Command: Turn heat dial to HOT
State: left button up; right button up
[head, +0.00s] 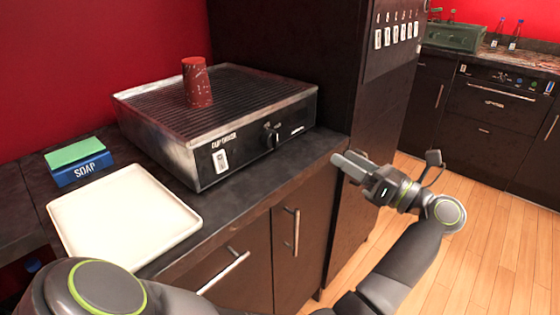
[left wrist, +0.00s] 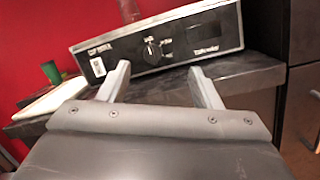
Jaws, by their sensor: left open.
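The heat dial (head: 271,137) is a dark round knob on the front panel of a metal ribbed-top appliance (head: 155,140). In the left wrist view the dial (left wrist: 152,52) shows ahead, between the two fingers in the picture, with small markings too blurred to read. My left gripper (head: 345,166) is open and empty. It is in front of the counter, to the right of the dial and clear of it. In the left wrist view the fingers (left wrist: 158,72) are well apart and point at the panel. My right gripper is not in view.
A white switch (head: 220,160) is on the panel left of the dial. A red speckled cup (head: 197,82) stands on the appliance. A cream tray (head: 120,222) and a blue soap box (head: 80,170) with a green sponge (head: 73,153) are left. A tall dark cabinet (head: 350,120) stands right.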

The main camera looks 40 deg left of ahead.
pick_arm(q)
jog(key=s+n+g+h, duration=0.1)
jog(key=n+h, duration=0.1)
jog(key=p, duration=0.2)
send_near(272, 140)
jog(key=a+p, duration=0.1)
jog(key=a, duration=0.1)
jog(key=a+p, duration=0.1)
jog(key=a, duration=0.1)
jog(key=a+p, duration=0.2)
jog(key=a, duration=0.1)
jog(key=shift+w+r, duration=0.15)
jog(key=shift+w, duration=0.2)
jog(key=shift+a, duration=0.7)
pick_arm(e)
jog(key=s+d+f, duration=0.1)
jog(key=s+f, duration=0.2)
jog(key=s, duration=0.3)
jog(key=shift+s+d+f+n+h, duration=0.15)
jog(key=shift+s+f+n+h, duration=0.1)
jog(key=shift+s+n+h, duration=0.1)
